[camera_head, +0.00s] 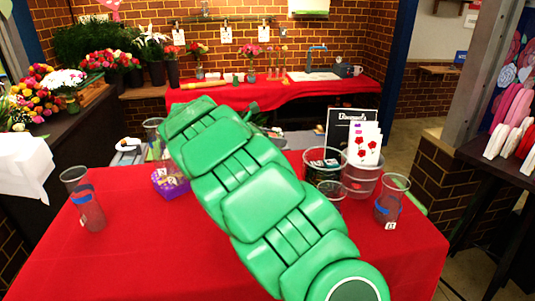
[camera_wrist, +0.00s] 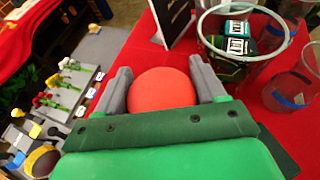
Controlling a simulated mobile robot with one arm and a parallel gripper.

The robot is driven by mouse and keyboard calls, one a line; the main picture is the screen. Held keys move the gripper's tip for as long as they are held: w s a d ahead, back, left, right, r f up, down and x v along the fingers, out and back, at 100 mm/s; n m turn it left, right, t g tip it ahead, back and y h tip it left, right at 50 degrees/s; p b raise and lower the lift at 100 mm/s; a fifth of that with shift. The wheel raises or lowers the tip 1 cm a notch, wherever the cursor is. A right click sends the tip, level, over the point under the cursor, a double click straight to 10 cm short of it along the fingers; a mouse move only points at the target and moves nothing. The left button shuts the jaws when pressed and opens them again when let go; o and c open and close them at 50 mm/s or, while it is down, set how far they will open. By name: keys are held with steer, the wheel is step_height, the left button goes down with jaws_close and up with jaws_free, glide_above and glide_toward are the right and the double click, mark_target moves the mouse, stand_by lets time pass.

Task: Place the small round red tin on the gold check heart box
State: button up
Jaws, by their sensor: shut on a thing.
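The small round red tin (camera_wrist: 163,94) shows in the wrist view as a plain red disc between the two grey fingers of my gripper (camera_wrist: 160,68). The fingers are shut on it, one on each side. The tin seems to be held above the red-covered table, but its height is hard to tell. In the head view my green arm fills the middle and hides the tin and the gripper. I cannot make out the gold check heart box in either view; it may be hidden behind the arm.
On the red table (camera_head: 130,262) stand a clear cup with a blue band (camera_head: 84,205), a purple basket (camera_head: 165,187), clear buckets (camera_head: 362,178), another cup (camera_head: 391,200) and a black sign (camera_head: 342,123). In the wrist view a grey rack (camera_wrist: 77,100) of flower stems lies left.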

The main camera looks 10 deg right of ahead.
steer(key=shift+w+d+f, duration=0.1)
steer(key=shift+w+f, duration=1.8)
steer(key=shift+w, duration=0.3)
steer(key=shift+w+f, duration=1.9)
steer(key=shift+w, duration=0.3)
steer(key=shift+f, duration=1.45)
steer(key=o, duration=1.1)
steer(key=shift+f, duration=0.15)
steer(key=shift+r, duration=0.2)
steer(key=v, duration=0.7)
steer(key=shift+a, duration=0.25)
